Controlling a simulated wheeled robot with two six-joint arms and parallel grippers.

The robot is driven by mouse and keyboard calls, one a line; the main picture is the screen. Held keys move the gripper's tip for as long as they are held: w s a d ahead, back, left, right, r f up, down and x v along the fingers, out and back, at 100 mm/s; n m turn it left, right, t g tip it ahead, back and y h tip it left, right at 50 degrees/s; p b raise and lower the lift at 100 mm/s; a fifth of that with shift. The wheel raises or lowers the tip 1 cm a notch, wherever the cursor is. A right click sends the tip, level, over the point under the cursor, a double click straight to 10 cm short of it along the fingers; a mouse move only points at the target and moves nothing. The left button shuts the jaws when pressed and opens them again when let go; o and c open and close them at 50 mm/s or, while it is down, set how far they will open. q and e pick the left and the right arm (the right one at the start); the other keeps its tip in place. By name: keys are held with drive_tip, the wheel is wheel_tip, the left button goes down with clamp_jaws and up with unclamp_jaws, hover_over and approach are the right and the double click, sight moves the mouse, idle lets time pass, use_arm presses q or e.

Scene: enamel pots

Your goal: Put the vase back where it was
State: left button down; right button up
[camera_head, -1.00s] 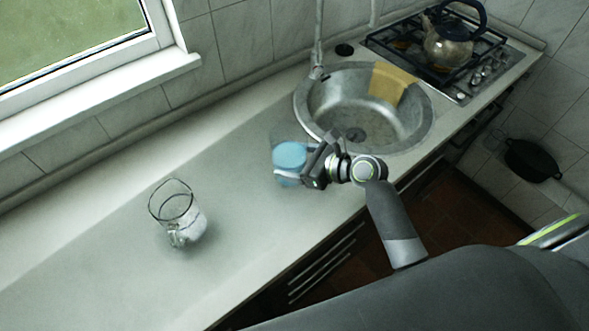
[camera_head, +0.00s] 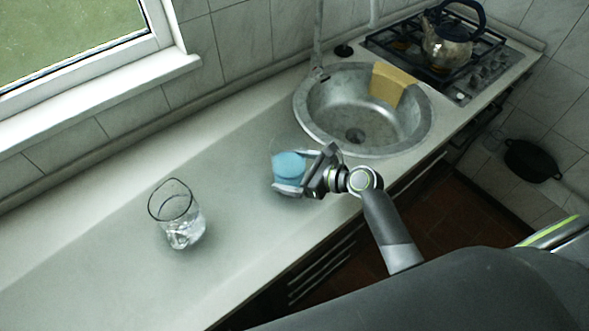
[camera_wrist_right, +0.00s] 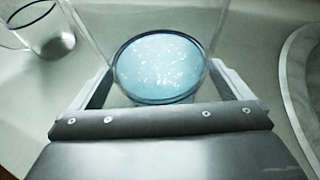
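A clear glass vase (camera_head: 289,166) with a light blue, round inside stands upright at the end of my right arm, over the counter left of the sink. My right gripper (camera_head: 300,172) has a finger on each side of it. In the right wrist view the vase (camera_wrist_right: 160,66) fills the space between the fingertips of the right gripper (camera_wrist_right: 160,75), which appear to touch its glass. Its clear walls are faint, and I cannot tell whether its base rests on the counter. My left gripper is not in view.
A clear glass jug (camera_head: 182,225) stands on the counter (camera_head: 110,255) to the left, with bare counter between it and the vase. The round sink (camera_head: 418,130) with a yellow cloth (camera_head: 387,84) is right of the vase. A kettle (camera_head: 448,45) sits on the hob.

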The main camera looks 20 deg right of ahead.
drive_tip(key=shift+d+r, duration=0.1)
drive_tip(key=shift+r, duration=0.05)
drive_tip(key=v, duration=1.2)
drive_tip(key=shift+b, duration=0.45)
